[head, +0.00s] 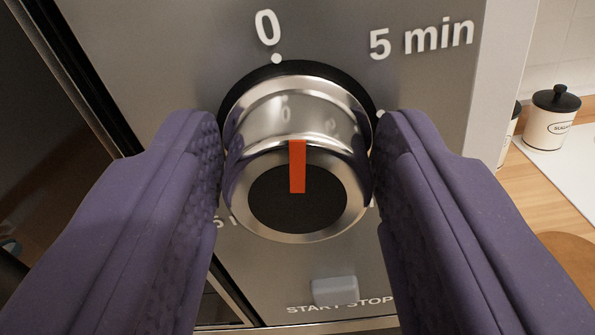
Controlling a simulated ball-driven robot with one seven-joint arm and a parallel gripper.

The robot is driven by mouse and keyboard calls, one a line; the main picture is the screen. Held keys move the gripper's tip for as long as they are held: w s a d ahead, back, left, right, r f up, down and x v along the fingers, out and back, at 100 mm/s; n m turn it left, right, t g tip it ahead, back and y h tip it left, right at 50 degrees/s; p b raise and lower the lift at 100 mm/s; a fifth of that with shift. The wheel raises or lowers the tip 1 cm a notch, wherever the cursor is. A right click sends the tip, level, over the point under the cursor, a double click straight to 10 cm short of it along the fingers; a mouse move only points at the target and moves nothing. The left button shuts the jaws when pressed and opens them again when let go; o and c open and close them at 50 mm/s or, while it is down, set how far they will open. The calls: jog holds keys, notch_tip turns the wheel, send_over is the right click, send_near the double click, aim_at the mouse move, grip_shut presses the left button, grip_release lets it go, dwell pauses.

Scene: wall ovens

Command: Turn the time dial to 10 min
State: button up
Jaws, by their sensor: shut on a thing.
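The time dial (310,215) is a round, shiny metal knob with a black face and a red pointer (297,167). It stands out from the oven's grey panel. The pointer faces up in the picture, close to the "0" mark (277,59) and perhaps slightly to its right. The "5 min" label (422,38) is up and right of the dial. No "10 min" label can be read; the dial and fingers cover the panel below. My gripper (298,160) has two purple, textured fingers, shut on the dial from its left and right sides.
A grey start/stop button (335,291) is on the panel below the dial. A dark oven door edge runs down the left. At right, a white canister (552,120) with a black lid stands on a counter beyond the panel's edge.

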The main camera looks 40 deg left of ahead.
jog(key=m+b, duration=0.1)
jog(key=b, duration=0.2)
jog(key=m+b, duration=0.2)
jog(key=shift+w+d+f+m+b, duration=0.1)
jog(key=shift+f+m+b, duration=0.2)
jog(key=shift+f+b, duration=0.1)
jog(key=m+b, duration=0.3)
jog(key=b, duration=0.2)
jog(key=shift+m, duration=0.3)
jog(key=m+b, duration=0.3)
jog(key=b, duration=0.1)
jog(key=shift+d+m+b, duration=0.1)
jog(key=shift+m+b, duration=0.2)
jog(key=shift+m, duration=0.1)
jog(key=m+b, duration=0.3)
jog(key=b, duration=0.1)
jog(key=shift+m, duration=0.3)
jog(key=m+b, duration=0.3)
jog(key=b, duration=0.1)
jog(key=shift+m, duration=0.3)
jog(key=m+b, duration=0.3)
jog(key=shift+f+m, duration=0.1)
jog(key=shift+m, duration=0.2)
jog(key=m+b, duration=0.2)
jog(key=m, duration=0.2)
jog(key=shift+m+b, duration=0.85)
jog(key=shift+m, duration=0.85)
